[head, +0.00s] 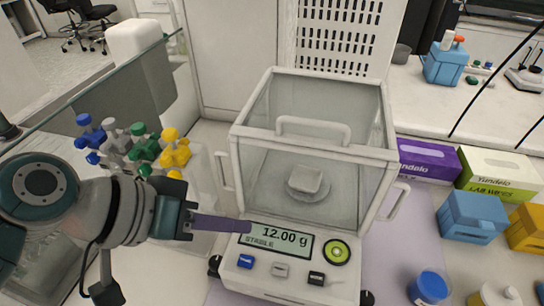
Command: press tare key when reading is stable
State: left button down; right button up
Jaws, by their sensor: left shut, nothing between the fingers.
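The balance (292,287) stands in the middle of the bench with a clear glass draft shield (310,150) over its pan (308,190). A small pale block (306,179) sits on the pan inside. The display (275,240) reads 12.00 g with STABLE below it. Below the display are a blue key (245,261), a grey key (280,270) and a black key (316,278); their labels are too small to read. A green round button (336,252) is to the right. My left gripper (246,226) is shut and empty, its tips at the display's upper left corner in this view. Whether they touch is unclear.
Blue, grey, green and yellow valve-like parts (145,148) stand at the left, behind my left arm. A purple box (428,164), a Yundelo box (497,173) and a blue box (470,217) are at the right. A blue-lidded jar (430,286) stands at front right.

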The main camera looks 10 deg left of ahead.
pick_arm(q)
jog(key=b, duration=0.7)
send_over(240, 267)
notch_tip(240, 267, down, 8)
jog(key=shift+r, duration=0.25)
jog(key=shift+f+b, duration=0.45)
jog(key=shift+f, duration=0.15)
dwell(0.9)
jog(key=shift+f, duration=0.3)
jog(key=shift+f+b, duration=0.4)
jog(key=shift+b, duration=0.2)
dwell(0.3)
dwell(0.3)
jog(key=shift+r+p, duration=0.85)
jog(key=shift+p, duration=0.1)
